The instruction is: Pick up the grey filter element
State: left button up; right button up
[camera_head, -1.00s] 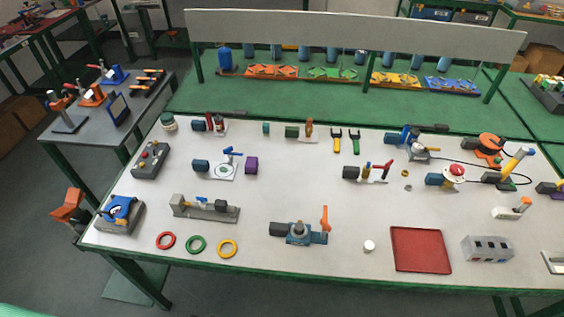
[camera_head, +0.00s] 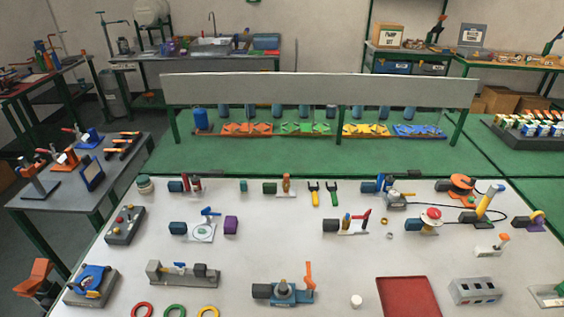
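I cannot tell for sure which object is the grey filter element. A small pale, whitish-grey cylinder (camera_head: 356,301) stands upright on the white tabletop (camera_head: 240,280), left of the red tray (camera_head: 406,297); it may be the one. A grey block-like fixture (camera_head: 183,273) lies on the table at the left, and a grey box with several openings (camera_head: 474,291) stands right of the tray. Neither of my grippers shows in the view.
Blue valve fixture (camera_head: 284,290) with an orange lever stands left of the pale cylinder. Red, green and yellow rings (camera_head: 175,311) lie at the front edge of the picture. A grey panel (camera_head: 320,91) stands behind the table.

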aim_at(283, 287)
jog(key=z, duration=0.65)
jog(key=k+j+z, duration=0.1)
jog(key=j+z, duration=0.25)
jog(key=k+j+z, duration=0.15)
jog(key=z, duration=0.25)
jog(key=k+j+z, duration=0.15)
jog(key=j+z, duration=0.2)
jog(key=k+j, duration=0.3)
